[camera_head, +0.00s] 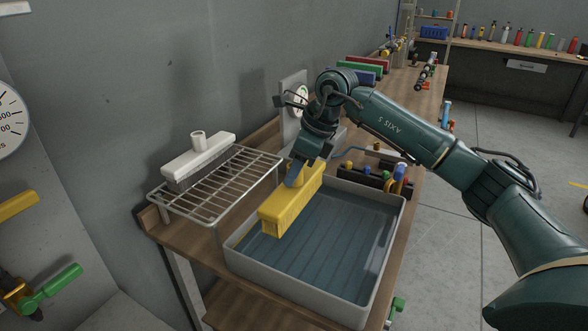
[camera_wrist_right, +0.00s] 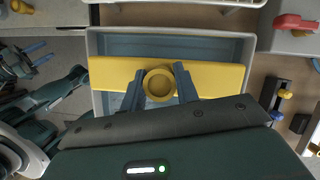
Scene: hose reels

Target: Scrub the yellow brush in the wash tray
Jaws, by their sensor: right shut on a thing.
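The yellow brush (camera_head: 288,207) is a long block with a round knob on top. My right gripper (camera_head: 296,174) is shut on that knob; the wrist view shows both fingers (camera_wrist_right: 159,84) on either side of it and the yellow block (camera_wrist_right: 215,76) below. The brush is over the left part of the grey wash tray (camera_head: 385,260), which has a ribbed blue-grey floor. I cannot tell whether the brush touches the tray floor. The tray rim also shows in the wrist view (camera_wrist_right: 247,48). My left gripper is not in view.
A wire rack (camera_head: 222,185) stands left of the tray, with a white brush (camera_head: 198,158) on it. A dark holder with colored-capped items (camera_head: 366,178) sits behind the tray. The wall runs along the left; open floor lies to the right.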

